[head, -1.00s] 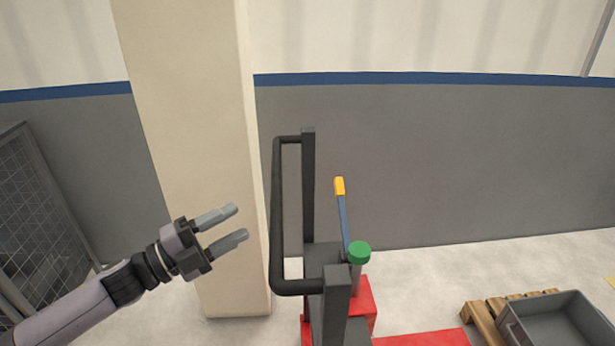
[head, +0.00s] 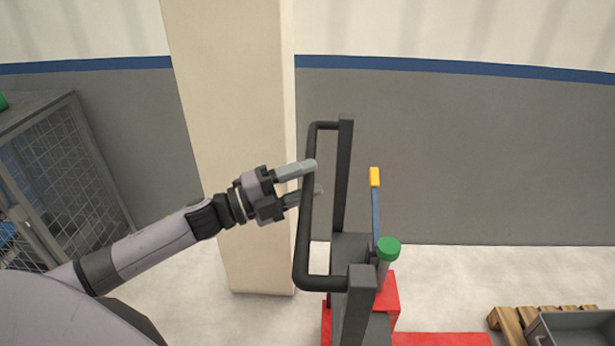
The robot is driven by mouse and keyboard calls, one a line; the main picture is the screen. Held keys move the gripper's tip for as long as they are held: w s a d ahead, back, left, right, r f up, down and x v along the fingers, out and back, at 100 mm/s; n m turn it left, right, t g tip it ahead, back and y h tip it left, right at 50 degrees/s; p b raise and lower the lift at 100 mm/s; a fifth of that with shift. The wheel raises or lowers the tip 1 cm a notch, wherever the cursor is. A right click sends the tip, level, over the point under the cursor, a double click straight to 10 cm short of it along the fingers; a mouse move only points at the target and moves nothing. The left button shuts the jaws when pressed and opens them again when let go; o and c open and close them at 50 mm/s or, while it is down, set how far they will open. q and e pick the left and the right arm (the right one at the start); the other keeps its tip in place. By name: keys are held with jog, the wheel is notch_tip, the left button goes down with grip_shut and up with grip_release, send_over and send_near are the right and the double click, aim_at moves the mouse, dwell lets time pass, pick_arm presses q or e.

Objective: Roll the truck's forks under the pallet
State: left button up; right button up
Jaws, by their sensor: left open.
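The truck stands in the middle of the head view, with a dark upright frame (head: 345,190), a black handle bar (head: 303,235) on its left side and a red base (head: 388,300). A red part (head: 445,339), likely the forks, runs right from the base. The wooden pallet (head: 508,323) is at the lower right, cut off by the picture's edge. My left gripper (head: 314,178) is open at the handle bar's upright part. One finger passes in front of the bar and the other behind it; contact cannot be told. My right gripper is not in view.
A grey crate (head: 545,325) sits on the pallet. A blue lever with a yellow tip (head: 375,177) and a green knob (head: 388,248) rise from the truck. A beige pillar (head: 235,130) stands behind my left arm. A mesh cage (head: 75,160) is at the left.

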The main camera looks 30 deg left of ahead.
pick_arm(q)
jog(key=shift+w+d, duration=0.25)
grip_shut()
dwell(1.4)
